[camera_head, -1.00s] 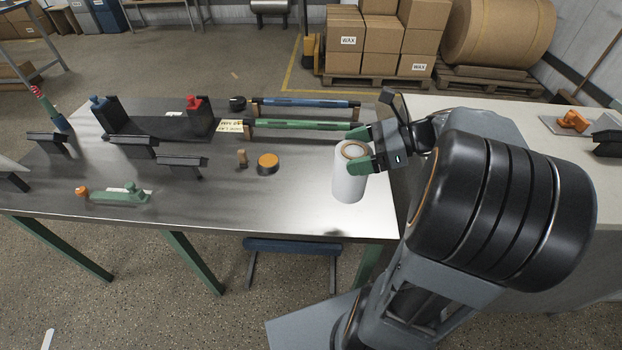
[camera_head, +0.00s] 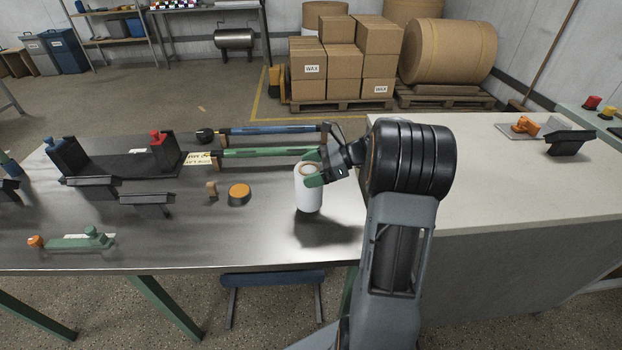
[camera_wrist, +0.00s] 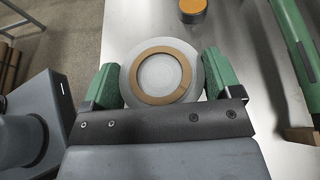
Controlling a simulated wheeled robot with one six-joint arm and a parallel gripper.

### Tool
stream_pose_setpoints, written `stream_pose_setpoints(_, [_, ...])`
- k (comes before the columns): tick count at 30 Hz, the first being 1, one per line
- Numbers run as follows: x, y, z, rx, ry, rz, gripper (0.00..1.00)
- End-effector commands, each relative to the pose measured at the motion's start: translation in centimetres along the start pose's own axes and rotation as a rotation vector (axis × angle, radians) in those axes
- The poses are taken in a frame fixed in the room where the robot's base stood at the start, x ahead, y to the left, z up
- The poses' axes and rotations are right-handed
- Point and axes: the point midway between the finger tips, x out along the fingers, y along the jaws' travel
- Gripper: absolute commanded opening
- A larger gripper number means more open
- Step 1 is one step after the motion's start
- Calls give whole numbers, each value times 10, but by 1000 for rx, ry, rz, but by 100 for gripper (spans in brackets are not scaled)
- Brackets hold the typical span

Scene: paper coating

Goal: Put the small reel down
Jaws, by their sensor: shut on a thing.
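The small reel (camera_head: 307,197) is a white roll with a brown ring core at its top. It is upright over the right part of the steel table (camera_head: 270,245). My gripper (camera_head: 310,168) is shut on its upper end, with a green finger on either side. In the wrist view the reel's round top (camera_wrist: 160,75) lies between the two green fingers. A dark shadow falls on the table below and right of the reel. I cannot tell for sure whether its bottom touches the table.
An orange-topped round tin (camera_head: 239,192) and a small wooden peg (camera_head: 212,189) stand left of the reel. Green (camera_head: 265,153) and blue (camera_head: 270,130) rods lie behind it. A pale counter (camera_head: 480,180) adjoins on the right. Bare steel lies in front of the reel.

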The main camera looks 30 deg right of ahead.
Motion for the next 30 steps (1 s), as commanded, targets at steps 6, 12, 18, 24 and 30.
stream_pose_setpoints(6, [11,0,-27,2,-2,1,28])
stream_pose_setpoints(12, [12,0,-28,0,-1,-1,28])
stream_pose_setpoints(18, [13,0,-31,1,-1,0,28])
stream_pose_setpoints(24, [13,0,-32,1,0,0,98])
stream_pose_setpoints(30, [13,0,-32,1,0,0,100])
